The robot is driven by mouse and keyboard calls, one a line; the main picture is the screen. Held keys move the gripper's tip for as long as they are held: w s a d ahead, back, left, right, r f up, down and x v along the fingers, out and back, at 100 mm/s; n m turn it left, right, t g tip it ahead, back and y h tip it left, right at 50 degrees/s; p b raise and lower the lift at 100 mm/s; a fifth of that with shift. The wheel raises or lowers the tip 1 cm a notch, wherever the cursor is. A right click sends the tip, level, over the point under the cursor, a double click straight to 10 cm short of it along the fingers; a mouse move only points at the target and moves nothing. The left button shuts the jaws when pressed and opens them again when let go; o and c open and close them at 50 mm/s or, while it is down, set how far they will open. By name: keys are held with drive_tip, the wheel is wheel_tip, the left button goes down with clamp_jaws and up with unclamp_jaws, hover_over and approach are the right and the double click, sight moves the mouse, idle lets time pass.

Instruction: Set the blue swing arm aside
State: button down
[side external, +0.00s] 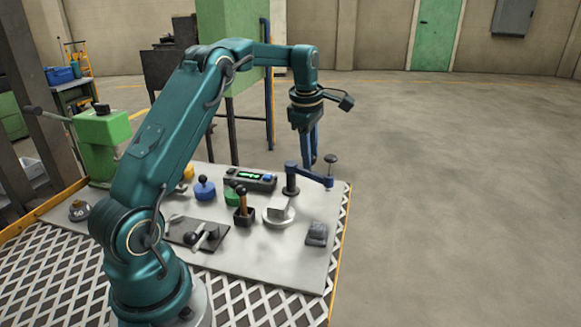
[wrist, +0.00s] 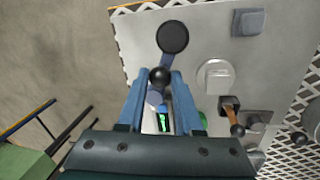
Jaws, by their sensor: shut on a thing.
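The blue swing arm (side external: 312,175) sits on a dark post near the right end of the worktop, with a dark round knob on a stem at its outer end. In the wrist view the blue swing arm (wrist: 166,60) runs between a large black disc and a smaller black ball. My gripper (side external: 312,166) points down at the swing arm, its blue fingers partly blending with it. In the wrist view my gripper (wrist: 160,78) has its fingertips either side of the ball, shut on the swing arm. The exact contact is hard to see.
A white round base with a block (side external: 278,215), a wooden-handled lever (side external: 243,205), a control box with a green display (side external: 250,181) and a grey block (side external: 316,234) stand nearby. The worktop's right edge (side external: 340,230) is close. Bare worktop lies around the grey block.

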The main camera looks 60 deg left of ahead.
drive_tip(key=shift+w+a+r+n, duration=0.1)
drive_tip(key=shift+w+a+n, duration=0.15)
drive_tip(key=shift+w+n, duration=0.4)
drive_tip(key=shift+s+n, duration=0.15)
drive_tip(key=shift+n, duration=0.1)
drive_tip(key=c, duration=0.6)
unclamp_jaws()
drive_tip(key=shift+s+d+r, duration=0.1)
drive_tip(key=shift+s+r, duration=0.05)
drive_tip(key=shift+r, duration=0.65)
drive_tip(key=shift+s+d+r, duration=0.1)
drive_tip(key=shift+d+r, duration=0.05)
drive_tip(key=shift+r, duration=0.7)
drive_tip(key=shift+s+d+r, duration=0.1)
drive_tip(key=shift+s+r, duration=0.05)
drive_tip(key=shift+r, duration=0.65)
